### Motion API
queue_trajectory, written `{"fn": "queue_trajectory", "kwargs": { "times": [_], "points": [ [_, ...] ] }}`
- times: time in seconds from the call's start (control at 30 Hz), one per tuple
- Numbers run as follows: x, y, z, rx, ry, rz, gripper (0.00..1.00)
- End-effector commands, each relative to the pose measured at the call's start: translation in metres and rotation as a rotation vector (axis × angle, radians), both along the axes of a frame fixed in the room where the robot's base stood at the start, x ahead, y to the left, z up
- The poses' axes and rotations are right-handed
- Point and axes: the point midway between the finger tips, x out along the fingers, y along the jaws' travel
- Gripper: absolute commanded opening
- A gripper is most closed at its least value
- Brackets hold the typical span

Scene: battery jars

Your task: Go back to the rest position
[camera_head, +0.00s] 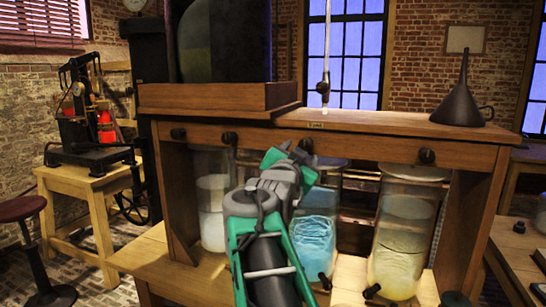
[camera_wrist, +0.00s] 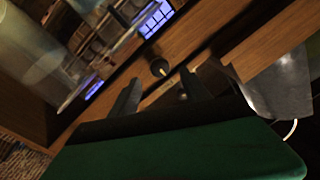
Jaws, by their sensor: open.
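My gripper (camera_head: 292,155) is in front of the wooden bench's front rail (camera_head: 380,148), at the end of my green and grey arm. In the wrist view my gripper (camera_wrist: 160,90) shows two dark fingers spread apart with nothing held between them. A dark round knob (camera_wrist: 158,68) shows beyond the gap between the fingers; I cannot tell whether they touch the bench. Glass jars stand under the rail: a left jar (camera_head: 212,205), a middle jar with blue liquid (camera_head: 315,235) and a right jar with yellowish liquid (camera_head: 400,245). My arm partly hides the space between the left and middle jars.
A dark funnel (camera_head: 461,105) stands on the bench top at right. A wooden tray (camera_head: 205,98) with a dark cabinet is at top left. A stool (camera_head: 22,208) and a side table with a machine (camera_head: 88,130) are at left. Another table (camera_head: 515,250) is at right.

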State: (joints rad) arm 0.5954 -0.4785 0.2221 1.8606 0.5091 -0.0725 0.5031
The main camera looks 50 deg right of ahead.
Motion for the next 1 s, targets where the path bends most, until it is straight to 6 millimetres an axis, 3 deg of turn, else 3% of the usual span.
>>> {"fn": "queue_trajectory", "kwargs": {
  "times": [0.13, 0.23, 0.37, 0.47, 0.57, 0.6, 0.7, 0.83, 0.9, 1.0],
  "points": [
    [0.009, 0.008, -0.007, 0.021, 0.029, 0.029, 0.55],
    [0.036, 0.037, -0.033, 0.087, 0.131, 0.125, 0.55],
    [0.076, 0.114, -0.096, 0.207, 0.377, 0.345, 0.55],
    [0.086, 0.187, -0.148, 0.280, 0.595, 0.534, 0.55],
    [0.075, 0.261, -0.196, 0.325, 0.827, 0.733, 0.55],
    [0.064, 0.290, -0.214, 0.337, 0.925, 0.814, 0.55],
    [0.026, 0.353, -0.250, 0.348, 1.153, 1.002, 0.55],
    [-0.020, 0.399, -0.279, 0.341, 1.366, 1.171, 0.55],
    [-0.034, 0.409, -0.286, 0.338, 1.422, 1.214, 0.55],
    [-0.040, 0.413, -0.291, 0.336, 1.448, 1.233, 0.55]
  ]
}}
